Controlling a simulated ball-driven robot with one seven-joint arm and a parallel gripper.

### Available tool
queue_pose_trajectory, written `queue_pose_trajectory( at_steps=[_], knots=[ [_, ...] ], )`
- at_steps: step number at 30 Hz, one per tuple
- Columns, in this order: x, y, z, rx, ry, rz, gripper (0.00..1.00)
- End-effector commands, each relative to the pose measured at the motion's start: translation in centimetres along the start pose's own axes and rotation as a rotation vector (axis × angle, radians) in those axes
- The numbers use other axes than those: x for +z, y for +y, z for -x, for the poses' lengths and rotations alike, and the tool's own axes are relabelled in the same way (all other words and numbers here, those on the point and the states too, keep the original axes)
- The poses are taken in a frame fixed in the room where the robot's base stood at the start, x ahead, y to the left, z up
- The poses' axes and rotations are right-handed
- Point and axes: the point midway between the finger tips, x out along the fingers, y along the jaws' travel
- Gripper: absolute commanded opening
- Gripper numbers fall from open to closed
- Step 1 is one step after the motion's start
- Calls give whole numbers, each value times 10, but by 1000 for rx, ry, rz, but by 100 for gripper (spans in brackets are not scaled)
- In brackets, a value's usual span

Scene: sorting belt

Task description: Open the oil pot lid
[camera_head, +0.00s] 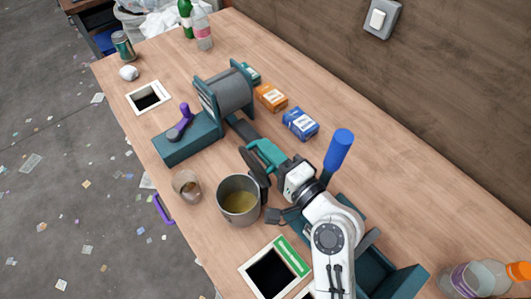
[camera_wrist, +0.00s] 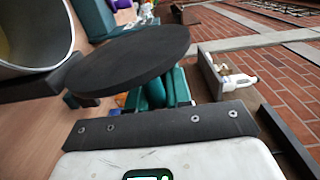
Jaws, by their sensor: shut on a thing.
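The metal oil pot (camera_head: 222,207) stands on the wooden bench, its mouth uncovered and yellowish oil showing inside. Its dark round lid (camera_head: 253,166) is tilted up on edge at the pot's upper right rim. The lid also shows as a black disc in the wrist view (camera_wrist: 130,60), with part of the pot (camera_wrist: 67,45) at the upper left. My gripper (camera_head: 266,154), with teal fingers, is at the lid, just right of the pot, and is shut on it. The exact grip point is hidden behind the disc in the wrist view.
A glass cup (camera_head: 187,186) stands left of the pot. A teal roller machine (camera_head: 190,140), an orange box (camera_head: 270,97) and a blue box (camera_head: 300,124) lie beyond my gripper. A blue-handled lever (camera_head: 339,150) rises close to the right of my arm.

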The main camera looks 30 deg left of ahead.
Motion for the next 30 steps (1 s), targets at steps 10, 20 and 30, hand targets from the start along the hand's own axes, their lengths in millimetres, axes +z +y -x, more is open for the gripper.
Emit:
queue_pose_trajectory(
  at_steps=[10,20,30],
  knots=[
    [-4,-6,-1,-12,4,8,0],
    [-4,-5,-1,-10,5,8,31],
    [-4,-1,0,-3,4,5,40]
  ],
)
